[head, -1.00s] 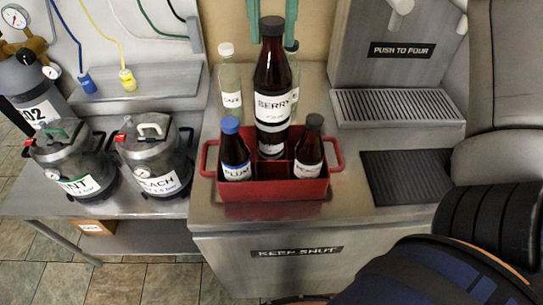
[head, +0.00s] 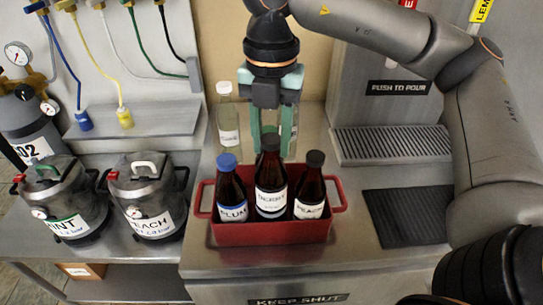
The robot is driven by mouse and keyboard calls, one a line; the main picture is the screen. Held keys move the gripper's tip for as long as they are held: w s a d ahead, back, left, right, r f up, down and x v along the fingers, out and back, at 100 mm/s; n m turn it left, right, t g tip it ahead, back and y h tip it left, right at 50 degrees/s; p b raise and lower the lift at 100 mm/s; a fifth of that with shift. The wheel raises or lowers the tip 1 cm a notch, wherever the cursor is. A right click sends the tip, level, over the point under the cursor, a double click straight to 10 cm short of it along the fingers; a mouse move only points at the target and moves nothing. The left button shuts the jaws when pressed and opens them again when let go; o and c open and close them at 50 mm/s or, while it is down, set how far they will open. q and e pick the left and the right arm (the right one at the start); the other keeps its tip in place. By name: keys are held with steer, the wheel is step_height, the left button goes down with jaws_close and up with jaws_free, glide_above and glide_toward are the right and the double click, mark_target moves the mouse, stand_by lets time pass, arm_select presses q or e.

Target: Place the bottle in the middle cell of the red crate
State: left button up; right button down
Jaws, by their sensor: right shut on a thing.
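The dark BERRY bottle (head: 270,180) with a black cap stands upright in the middle of the red crate (head: 272,232), between the PLUM bottle (head: 231,190) with a blue cap and the PEACH bottle (head: 309,188) with a dark cap. Its lowest part is hidden by the crate's front wall, so I cannot tell whether it touches the floor of the cell. My right gripper (head: 271,135) comes down from above, its green fingers on either side of the bottle's top, shut on it. My left gripper is not in view.
A drip grate (head: 392,145) and a black mat (head: 405,217) lie to the right. Two metal kegs (head: 147,197) stand to the left. My right arm spans the upper right.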

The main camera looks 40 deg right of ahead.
mark_target(272, 159)
steer(key=shift+f, duration=1.85)
steer(key=shift+f, duration=0.2)
steer(key=c, duration=0.5)
jaws_free()
